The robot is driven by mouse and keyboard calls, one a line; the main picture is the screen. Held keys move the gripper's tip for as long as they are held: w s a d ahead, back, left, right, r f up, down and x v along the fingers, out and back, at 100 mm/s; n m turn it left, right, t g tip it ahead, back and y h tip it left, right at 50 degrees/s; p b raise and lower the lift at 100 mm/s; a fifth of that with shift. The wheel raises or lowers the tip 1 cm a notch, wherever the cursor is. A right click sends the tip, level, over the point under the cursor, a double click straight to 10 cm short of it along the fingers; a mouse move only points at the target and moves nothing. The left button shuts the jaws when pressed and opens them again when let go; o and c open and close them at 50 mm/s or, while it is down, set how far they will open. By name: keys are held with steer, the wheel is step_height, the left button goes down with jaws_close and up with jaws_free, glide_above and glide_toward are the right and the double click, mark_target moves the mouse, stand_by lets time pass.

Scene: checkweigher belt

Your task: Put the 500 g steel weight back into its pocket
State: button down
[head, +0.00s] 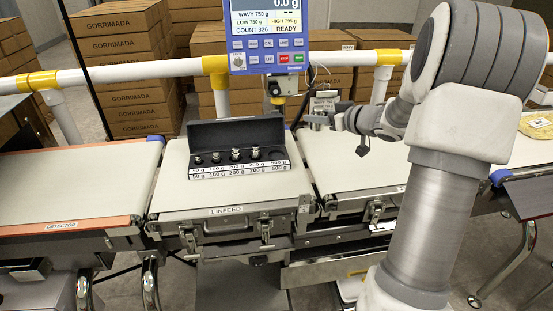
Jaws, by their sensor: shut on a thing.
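The 500 g steel weight (362,149) is a small shiny piece below my gripper (362,139). My gripper is shut on it and holds it above the right-hand belt, to the right of the weight case. The black weight case (236,132) stands with its lid raised on the belt section labelled "1 INFEED". Several smaller weights stand in its pockets, from left to right. The 500 g pocket (276,155) at the right end, above the "500 g" label, looks empty. The fingertips are too small to see clearly.
The blue display unit (268,35) stands behind the case, with a post and cables below. A white rail (140,71) with yellow joints runs along the back. The left belt (70,180) is clear. Stacked cartons (125,70) stand behind the rail.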

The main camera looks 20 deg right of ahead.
steer(key=w+a+f+b, duration=0.1)
steer(key=a+f, duration=0.1)
steer(key=a, duration=0.1)
steer(key=w+a+f+b, duration=0.2)
steer(key=a, duration=0.1)
steer(key=w+a+f+b, duration=0.2)
steer(key=a, duration=0.2)
steer(key=shift+w+f, duration=0.25)
steer(key=shift+f, duration=0.1)
steer(key=shift+f+b, duration=1.1)
steer(key=shift+f, duration=0.9)
steer(key=shift+f, duration=0.1)
steer(key=c, duration=0.7)
jaws_free()
steer(key=shift+f, duration=0.15)
steer(key=shift+o, duration=0.2)
steer(key=shift+r, duration=0.3)
steer(key=p+v, duration=0.3)
steer(key=v, duration=0.7)
steer(key=shift+s+d+r, duration=0.1)
steer(key=shift+s+d, duration=0.1)
steer(key=shift+s, duration=0.15)
steer(key=shift+s+d+r, duration=0.1)
steer(key=shift+s, duration=0.45)
